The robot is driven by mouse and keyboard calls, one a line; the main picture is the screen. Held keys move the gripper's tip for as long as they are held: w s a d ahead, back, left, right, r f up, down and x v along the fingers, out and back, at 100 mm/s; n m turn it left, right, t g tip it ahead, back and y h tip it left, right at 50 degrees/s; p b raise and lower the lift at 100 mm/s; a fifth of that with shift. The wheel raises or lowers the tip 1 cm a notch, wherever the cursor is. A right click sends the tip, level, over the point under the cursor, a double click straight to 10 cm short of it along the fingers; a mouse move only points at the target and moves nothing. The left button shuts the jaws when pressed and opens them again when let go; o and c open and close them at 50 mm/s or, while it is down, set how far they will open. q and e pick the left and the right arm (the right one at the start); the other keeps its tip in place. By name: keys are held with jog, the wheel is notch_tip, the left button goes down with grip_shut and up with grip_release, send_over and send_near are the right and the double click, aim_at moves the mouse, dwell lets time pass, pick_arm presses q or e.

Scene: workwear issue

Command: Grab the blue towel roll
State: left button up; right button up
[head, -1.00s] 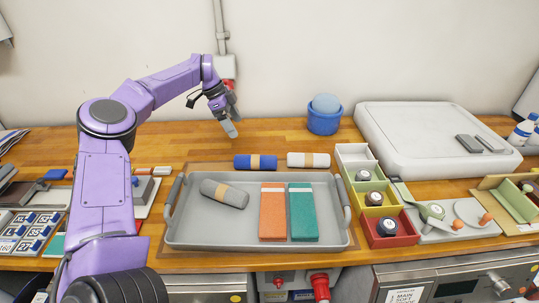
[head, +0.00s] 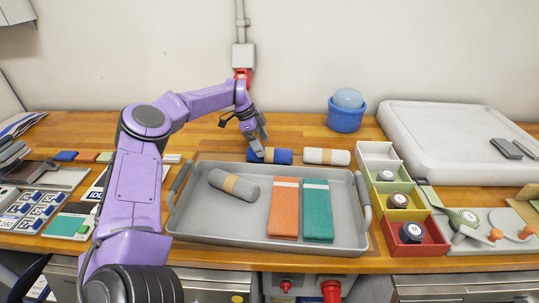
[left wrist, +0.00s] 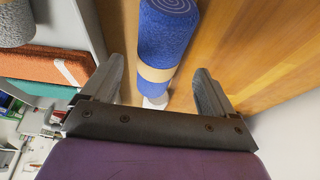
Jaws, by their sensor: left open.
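The blue towel roll (head: 283,156) with a tan band lies on the wooden table just behind the grey tray. In the left wrist view the blue roll (left wrist: 166,38) runs lengthwise between the finger lines, its spiral end at the top. My left gripper (head: 256,148) is above the left part of the roll. My right gripper is not in view.
A grey tray (head: 190,232) in front holds a grey roll (head: 234,184), an orange towel (head: 284,210) and a teal towel (head: 318,212). A white roll (head: 326,156) lies right of the blue one. A blue tub (head: 346,119) stands behind. Coloured bins (head: 378,153) stand right.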

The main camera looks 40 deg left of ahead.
aim_at(266, 149)
pick_arm(q)
jog(key=p+x, duration=0.1)
jog(key=x, duration=0.1)
jog(key=p+x, duration=0.1)
jog(key=x, duration=0.1)
jog(key=shift+w+d, duration=0.15)
jog(key=shift+d, duration=0.15)
jog(key=shift+w+d+f, duration=0.1)
jog(key=shift+f, duration=0.3)
jog(key=c, duration=1.2)
jog(key=shift+o, duration=0.2)
